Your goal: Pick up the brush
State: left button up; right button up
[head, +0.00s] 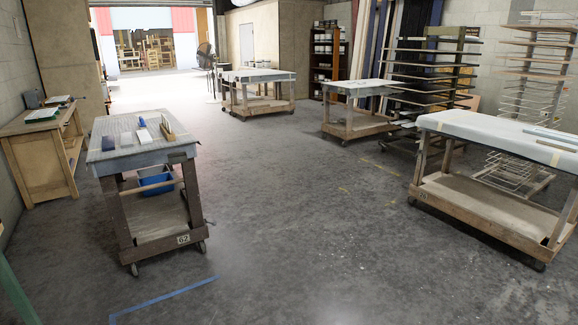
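No item can be made out for certain as the brush at this distance. Several small items lie on the near left cart (130,155). Among them are a long brown, wood-coloured item (168,131) near the right edge, which may be the brush, a white block (144,136), a small blue item (142,122), a dark flat block (126,139) and a blue-grey block (108,143). Neither of my grippers is in view.
A blue bin (156,183) sits under the near left cart's top. A wooden workbench (45,150) stands along the left wall. A long padded cart (500,133) is at right, with more carts and racks behind. The concrete floor (300,220) between is clear.

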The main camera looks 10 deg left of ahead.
aim_at(142, 124)
jog(key=i+j, duration=0.65)
jog(key=j, duration=0.2)
jog(key=i+j, duration=0.35)
jog(key=i+j+z, duration=0.1)
jog(key=i+j, duration=0.2)
jog(key=j, duration=0.25)
jog(key=i+j, duration=0.65)
jog(key=j, duration=0.25)
jog(key=i+j, duration=0.15)
jog(key=j, duration=0.25)
jog(key=i+j, duration=0.2)
jog(key=j, duration=0.15)
jog(key=i+j, duration=0.15)
jog(key=j, duration=0.25)
jog(key=i+j+z, duration=0.1)
jog(key=j, duration=0.25)
jog(key=i+j, duration=0.25)
jog(key=j, duration=0.15)
jog(key=i+j, duration=0.15)
jog(key=j, duration=0.25)
jog(key=i+j, duration=0.15)
jog(key=j, duration=0.25)
